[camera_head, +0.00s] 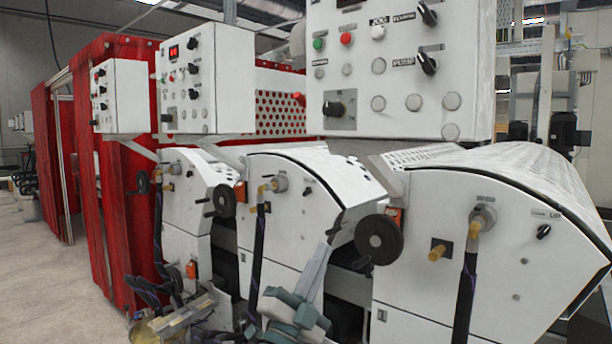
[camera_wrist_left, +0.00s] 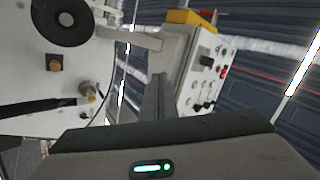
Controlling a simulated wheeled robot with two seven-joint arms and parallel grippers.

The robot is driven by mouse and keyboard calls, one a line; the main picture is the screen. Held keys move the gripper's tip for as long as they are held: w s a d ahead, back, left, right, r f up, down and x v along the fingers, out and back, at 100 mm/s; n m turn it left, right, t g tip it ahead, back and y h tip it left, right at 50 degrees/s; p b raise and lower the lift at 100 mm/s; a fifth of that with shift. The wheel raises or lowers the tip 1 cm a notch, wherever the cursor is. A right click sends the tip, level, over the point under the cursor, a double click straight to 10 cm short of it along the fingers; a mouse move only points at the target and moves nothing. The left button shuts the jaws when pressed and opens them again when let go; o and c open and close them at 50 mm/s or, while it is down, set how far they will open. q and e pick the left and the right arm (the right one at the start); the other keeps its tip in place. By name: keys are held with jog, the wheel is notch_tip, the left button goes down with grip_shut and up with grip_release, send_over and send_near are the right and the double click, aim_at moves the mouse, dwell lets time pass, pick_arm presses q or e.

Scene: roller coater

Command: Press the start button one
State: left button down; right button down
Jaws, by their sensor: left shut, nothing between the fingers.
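The nearest white control box (camera_head: 460,60) hangs at the upper right in the head view. A green button (camera_head: 318,43) sits on its left part, beside a red button (camera_head: 346,39) and a white button (camera_head: 378,32). I cannot read which button is start button one. My left gripper (camera_head: 334,226) is below this box, pointing up, apart from the buttons. In the left wrist view its fingers (camera_wrist_left: 158,82) are together and empty.
White roller housings (camera_head: 480,240) with black handwheels (camera_head: 379,239) stand under the boxes. Two more control boxes (camera_head: 200,75) (camera_head: 118,95) hang to the left. Red curtains (camera_head: 125,190) stand behind them. Open floor (camera_head: 50,280) lies at the left.

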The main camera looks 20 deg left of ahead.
pick_arm(q)
jog(key=d+r+m+g+h, duration=0.3)
jog(key=r+m+g+h, duration=0.2)
jog(key=r+m, duration=0.45)
jog(key=s+d+r+m+g+h, duration=0.1)
jog(key=d+r+m+g+h, duration=0.3)
jog(key=r+m, duration=0.5)
jog(key=d+r+m+g+h, duration=0.3)
jog(key=r+m+g+h, duration=0.35)
jog(key=m, duration=0.45)
jog(key=s+a+r+n+t+y, duration=0.2)
jog(key=a+r+n+t+y, duration=0.2)
jog(key=a+r+y, duration=1)
jog(key=a+r+t, duration=0.3)
jog(key=a+r, duration=0.2)
jog(key=a, duration=0.2)
jog(key=shift+a, duration=0.35)
jog(key=shift+w+r, duration=0.1)
jog(key=shift+w, duration=0.05)
